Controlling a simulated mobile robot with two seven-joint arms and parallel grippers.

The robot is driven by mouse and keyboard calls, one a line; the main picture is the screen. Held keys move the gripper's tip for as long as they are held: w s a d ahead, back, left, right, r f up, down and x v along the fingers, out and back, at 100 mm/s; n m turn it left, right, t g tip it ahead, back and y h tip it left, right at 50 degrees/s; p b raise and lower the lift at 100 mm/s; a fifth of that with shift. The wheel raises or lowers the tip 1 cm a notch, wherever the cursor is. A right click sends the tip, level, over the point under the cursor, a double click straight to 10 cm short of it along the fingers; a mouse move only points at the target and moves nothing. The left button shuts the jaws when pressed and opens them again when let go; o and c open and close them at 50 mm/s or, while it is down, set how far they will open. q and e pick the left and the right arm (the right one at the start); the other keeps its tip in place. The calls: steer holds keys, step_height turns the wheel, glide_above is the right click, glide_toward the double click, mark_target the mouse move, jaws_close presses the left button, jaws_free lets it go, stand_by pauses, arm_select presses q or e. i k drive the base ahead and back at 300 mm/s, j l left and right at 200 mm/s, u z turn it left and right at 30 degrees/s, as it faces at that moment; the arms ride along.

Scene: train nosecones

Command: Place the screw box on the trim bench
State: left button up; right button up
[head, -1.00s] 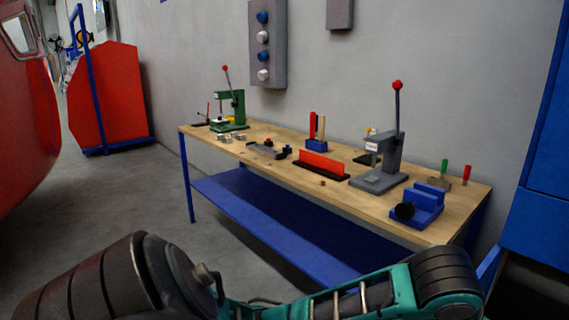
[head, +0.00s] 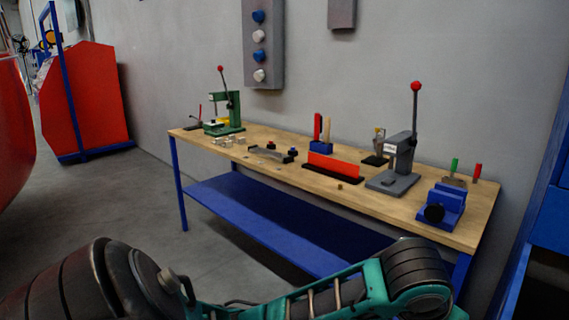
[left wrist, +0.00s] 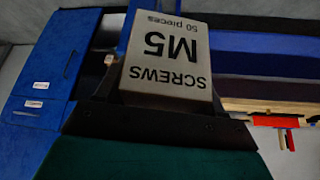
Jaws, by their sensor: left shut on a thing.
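The screw box (left wrist: 166,62) is a pale grey box with dark lettering, "SCREWS M5 50 pieces", upside down in the left wrist view. My left gripper (left wrist: 165,95) is shut on it, with dark fingers at its sides. The trim bench (head: 395,207) has a wooden top and a blue frame and shelf; it stands against the wall in the head view. My teal and black arm crosses the bottom of the head view in front of the bench. The box and both grippers are outside the head view.
The bench bears a green press (head: 224,110), a grey press (head: 398,165), a red-edged block (head: 333,167), a blue vise (head: 446,203) and small parts. Its front middle strip is mostly bare. A blue cabinet (head: 547,215) stands right, a red panel (head: 85,100) left. Grey floor lies open at left.

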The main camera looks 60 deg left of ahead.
mark_target(286, 151)
steer(key=k+j, duration=0.1)
steer(key=j, duration=0.25)
steer(key=k+j, duration=0.1)
steer(key=j, duration=1.05)
steer(key=i+j, duration=0.1)
steer(key=j, duration=0.35)
steer(key=i+j, duration=0.15)
steer(key=j, duration=0.3)
steer(key=i+j, duration=0.1)
steer(key=j, duration=0.35)
steer(key=i+j, duration=0.15)
steer(key=j, duration=0.3)
steer(key=i+j, duration=0.1)
steer(key=j, duration=0.35)
